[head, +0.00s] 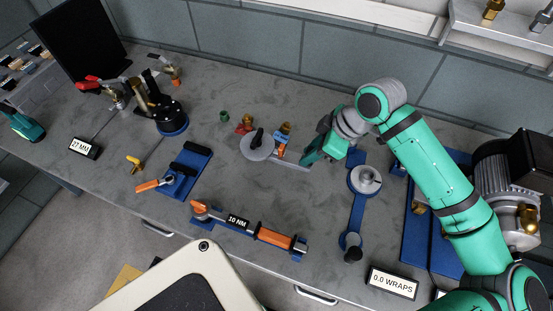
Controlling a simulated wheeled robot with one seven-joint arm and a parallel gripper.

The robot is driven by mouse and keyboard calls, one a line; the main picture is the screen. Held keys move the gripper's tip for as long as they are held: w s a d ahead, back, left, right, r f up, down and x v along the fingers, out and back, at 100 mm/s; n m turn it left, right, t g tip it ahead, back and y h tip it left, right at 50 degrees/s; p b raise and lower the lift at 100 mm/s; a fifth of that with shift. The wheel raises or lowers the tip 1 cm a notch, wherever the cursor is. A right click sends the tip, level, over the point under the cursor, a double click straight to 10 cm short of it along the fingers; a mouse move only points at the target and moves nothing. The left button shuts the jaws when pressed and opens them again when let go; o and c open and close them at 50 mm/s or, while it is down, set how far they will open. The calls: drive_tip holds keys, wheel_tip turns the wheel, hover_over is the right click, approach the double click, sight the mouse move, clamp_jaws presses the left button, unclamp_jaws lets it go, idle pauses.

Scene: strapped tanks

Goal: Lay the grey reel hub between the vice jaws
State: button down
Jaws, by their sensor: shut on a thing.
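The vice looks to be the blue base (172,190) with black jaws (190,160) and an orange handle (153,184), left of centre on the bench. My gripper (309,156) is well to its right, low over the bench by a grey bar (292,163). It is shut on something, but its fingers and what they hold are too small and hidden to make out. A grey hub-like disc (367,178) sits on a blue plate right of my gripper. I cannot tell for sure whether this is the reel hub.
A pale disc with a black knob (257,147) and an orange and blue part (282,146) stand just left of my gripper. A torque wrench (270,236) lies at the front. A motor (500,185) stands at right. Bench between the vice and the pale disc is clear.

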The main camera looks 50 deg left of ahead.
drive_tip(key=shift+r, duration=0.25)
drive_tip(key=shift+r, duration=3.95)
